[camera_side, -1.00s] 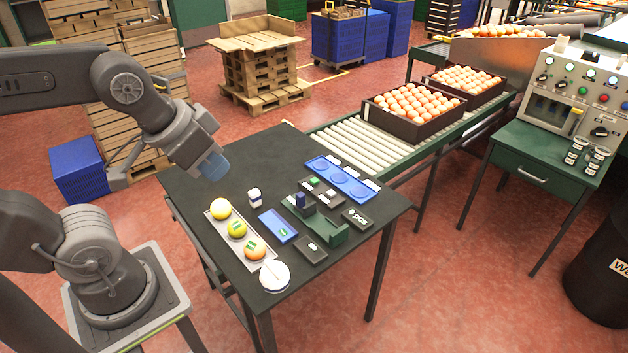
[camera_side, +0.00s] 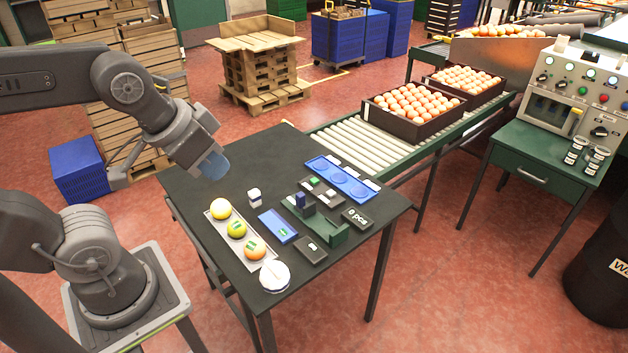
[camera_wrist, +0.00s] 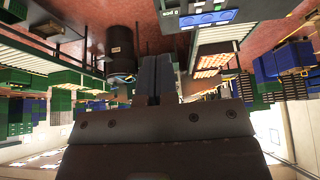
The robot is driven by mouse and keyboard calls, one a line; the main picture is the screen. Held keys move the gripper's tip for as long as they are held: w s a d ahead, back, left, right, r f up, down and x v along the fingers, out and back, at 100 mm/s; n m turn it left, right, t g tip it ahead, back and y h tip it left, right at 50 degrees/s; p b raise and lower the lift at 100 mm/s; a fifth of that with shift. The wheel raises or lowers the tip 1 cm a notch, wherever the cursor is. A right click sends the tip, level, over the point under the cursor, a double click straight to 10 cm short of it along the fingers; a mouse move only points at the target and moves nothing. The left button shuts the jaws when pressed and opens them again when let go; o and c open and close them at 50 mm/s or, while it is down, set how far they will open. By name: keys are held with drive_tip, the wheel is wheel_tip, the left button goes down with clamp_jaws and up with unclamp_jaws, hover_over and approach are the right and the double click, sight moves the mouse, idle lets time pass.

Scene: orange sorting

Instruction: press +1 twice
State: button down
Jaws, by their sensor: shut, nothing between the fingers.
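My gripper (camera_side: 214,165) is shut and empty, held in the air above the left part of the dark table (camera_side: 262,153). Its closed fingers also show in the wrist view (camera_wrist: 155,80). A black display (camera_side: 357,218) at the table's right edge shows a digit and "pcs"; the digit looks like 0 or 8. A flat dark box (camera_side: 311,250) with a small pale mark lies near the front edge. A small unit with green and red spots (camera_side: 320,189) stands behind the green fixture (camera_side: 329,231). I cannot read a "+1" on either. My gripper touches none of them.
A pale tray (camera_side: 222,236) holds three fruits, beside a white round object (camera_side: 275,276). A blue block (camera_side: 278,226), a small white-topped piece (camera_side: 254,195) and a blue tray with round wells (camera_side: 343,178) also lie here. The table's back left is clear.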

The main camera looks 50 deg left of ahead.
drive_tip(key=w+a+t+y, duration=0.1)
drive_tip(key=w+a+y, duration=0.1)
drive_tip(key=w+a, duration=0.35)
drive_tip(key=w+a+t+y, duration=0.1)
drive_tip(key=w+a+y, duration=0.15)
drive_tip(key=w, duration=0.55)
drive_tip(key=m+t+h, duration=0.2)
drive_tip(key=m+h, duration=0.2)
drive_tip(key=m, duration=0.4)
hover_over(315, 181)
wheel_tip(315, 181, down, 23)
drive_tip(key=shift+r+y, duration=0.15)
drive_tip(key=shift+y, duration=0.1)
drive_tip(key=shift+f, duration=4.4)
drive_tip(key=shift+f, duration=0.1)
drive_tip(key=shift+f, duration=0.3)
